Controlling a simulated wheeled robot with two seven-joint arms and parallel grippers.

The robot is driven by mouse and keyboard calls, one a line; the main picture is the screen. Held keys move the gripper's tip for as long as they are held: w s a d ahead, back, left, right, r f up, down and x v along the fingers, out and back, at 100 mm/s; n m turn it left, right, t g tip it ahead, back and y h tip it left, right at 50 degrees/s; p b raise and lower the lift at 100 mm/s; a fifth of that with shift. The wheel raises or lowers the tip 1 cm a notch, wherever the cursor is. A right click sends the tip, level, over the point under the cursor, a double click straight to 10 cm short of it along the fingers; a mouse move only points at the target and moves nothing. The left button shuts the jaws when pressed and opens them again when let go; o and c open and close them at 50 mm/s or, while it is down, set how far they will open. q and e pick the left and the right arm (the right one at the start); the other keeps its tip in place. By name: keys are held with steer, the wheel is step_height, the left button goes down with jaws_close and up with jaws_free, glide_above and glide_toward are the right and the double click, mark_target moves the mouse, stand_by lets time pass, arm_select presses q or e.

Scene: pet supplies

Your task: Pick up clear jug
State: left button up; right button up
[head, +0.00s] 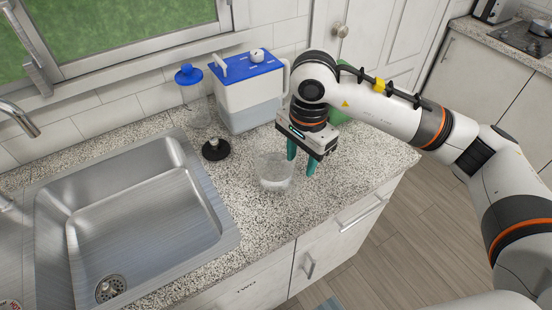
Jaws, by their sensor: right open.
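A clear jug (273,172), a see-through vessel, stands on the speckled counter right of the sink. My right gripper (301,164) has teal fingers pointing down and is open. It is just right of the jug's upper part in the head view. The fingers look apart from each other, with nothing seen between them. Whether a finger touches the jug cannot be told. My left gripper is not in view.
A water filter pitcher with a blue lid (252,68) and a clear bottle with a blue cap (188,76) stand behind. A black-based object (215,149) lies left of the jug. A steel sink (130,215) is at left. A green item (338,114) is partly hidden by my arm.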

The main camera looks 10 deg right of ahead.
mark_target(298, 182)
steer(key=shift+s+f+p, duration=0.2)
steer(key=shift+f+p, duration=0.15)
steer(key=shift+f, duration=0.8)
steer(key=shift+w+f, duration=0.1)
steer(key=shift+f, duration=0.3)
step_height(298, 182, down, 5)
steer(key=p, duration=0.2)
steer(key=shift+a+p, duration=0.1)
steer(key=shift+p, duration=0.25)
steer(key=shift+f, duration=0.15)
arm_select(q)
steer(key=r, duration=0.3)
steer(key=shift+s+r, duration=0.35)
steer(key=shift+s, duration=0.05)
arm_select(e)
steer(key=shift+w, duration=0.1)
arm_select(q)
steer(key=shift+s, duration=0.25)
arm_select(e)
jaws_close()
